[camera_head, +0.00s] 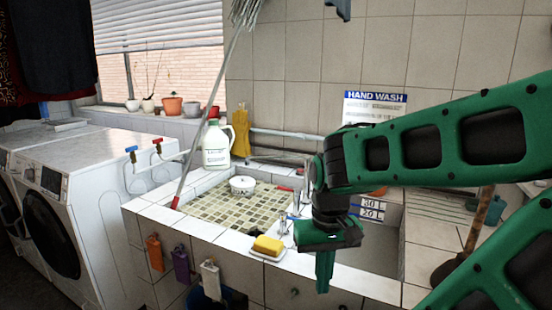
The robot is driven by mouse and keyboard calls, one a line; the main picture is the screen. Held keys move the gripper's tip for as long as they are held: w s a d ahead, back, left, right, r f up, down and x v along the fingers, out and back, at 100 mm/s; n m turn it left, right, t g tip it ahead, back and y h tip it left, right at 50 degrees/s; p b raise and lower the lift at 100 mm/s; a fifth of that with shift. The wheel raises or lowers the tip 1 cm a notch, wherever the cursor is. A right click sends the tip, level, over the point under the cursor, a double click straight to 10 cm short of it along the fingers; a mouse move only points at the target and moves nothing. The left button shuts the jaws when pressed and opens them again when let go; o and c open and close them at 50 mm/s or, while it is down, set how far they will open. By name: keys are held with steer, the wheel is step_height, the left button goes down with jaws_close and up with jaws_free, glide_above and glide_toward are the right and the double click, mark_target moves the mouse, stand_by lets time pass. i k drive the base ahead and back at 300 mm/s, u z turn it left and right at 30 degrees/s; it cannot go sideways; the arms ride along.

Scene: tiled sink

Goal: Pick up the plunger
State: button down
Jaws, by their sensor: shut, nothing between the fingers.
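The plunger has a wooden handle (478,219) and a dark rubber cup (446,272). It stands tilted at the right, beside the sink, partly hidden behind my green arm. My gripper (325,284) points down over the front edge of the tiled sink, left of the plunger and well apart from it. Its fingers are shut and empty.
A yellow sponge (267,245) lies on the sink's front ledge. A mop (212,95) leans across the left basin, near a white jug (217,144) and a small white pot (243,185). Washing machines (75,185) stand at the left. The right basin (385,245) is deep.

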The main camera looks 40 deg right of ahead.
mark_target(443, 271)
steer(key=z, duration=0.6)
steer(key=k, duration=1.3)
steer(key=z, duration=0.75)
steer(key=i, duration=0.95)
steer(key=k, duration=0.9)
steer(key=u, duration=0.3)
